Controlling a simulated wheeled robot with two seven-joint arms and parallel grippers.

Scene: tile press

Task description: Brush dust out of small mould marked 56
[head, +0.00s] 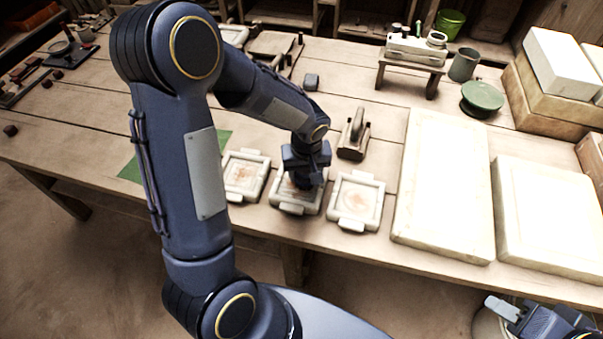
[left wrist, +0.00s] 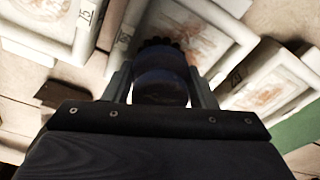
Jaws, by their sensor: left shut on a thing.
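Three small pale moulds lie in a row at the table's front: a left mould (head: 231,190), a middle mould (head: 290,208) and a right mould (head: 351,224). Reddish dust shows in each. My left gripper (head: 306,181) is over the middle mould and hides part of it. In the left wrist view, the gripper (left wrist: 161,88) is shut on a dark round-handled brush (left wrist: 160,88), its bristles at the mould's dusty hollow; contact is unclear.
A wooden block with a handle (head: 353,140) stands behind the right mould. Large pale slabs (head: 440,185) (head: 548,215) lie to the right. A green mat (head: 130,172) lies at the left.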

